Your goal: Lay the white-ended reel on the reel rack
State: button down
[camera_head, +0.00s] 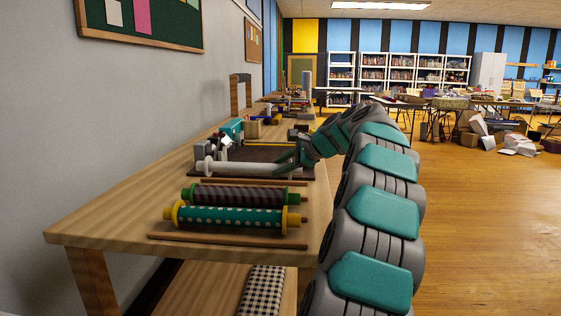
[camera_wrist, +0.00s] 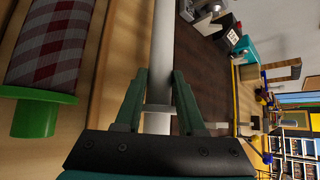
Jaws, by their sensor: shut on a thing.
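The white-ended reel (camera_head: 245,168) is a long pale roll lying crosswise in the head view, in front of the dark mat and behind the other reels. In the wrist view its pale roll (camera_wrist: 163,45) runs up between my fingers. My gripper (camera_wrist: 160,78) is shut on it near its right end in the head view (camera_head: 287,161). I cannot tell whether the reel touches the surface below. Two thin wooden rails, seemingly the reel rack (camera_head: 228,241), lie on the table, with a green-ended checked reel (camera_head: 243,196) and a yellow-ended teal dotted reel (camera_head: 235,217) between them.
The wooden table (camera_head: 110,222) has bare room at its front left. A dark mat (camera_head: 262,152) lies behind the held reel, with a teal-and-grey device (camera_head: 230,130) at its far left. The wall (camera_head: 95,110) borders the left side. A checked cushion-like item (camera_head: 262,290) lies lower down.

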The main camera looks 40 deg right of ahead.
jog(key=shift+f+b, duration=0.65)
jog(key=shift+f, duration=1.05)
jog(key=shift+c, duration=2.1)
grip_release()
jog(key=shift+s, duration=0.1)
jog(key=shift+s+d+r+p, duration=0.1)
jog(key=shift+s+r+p, duration=0.3)
jog(key=p+v, duration=0.1)
jog(key=v, duration=0.4)
jog(key=shift+s+r+p, duration=0.15)
jog(key=shift+s+p, duration=0.25)
jog(key=shift+s+d+r, duration=0.1)
jog(key=shift+s+r, duration=0.05)
jog(key=shift+s, duration=0.25)
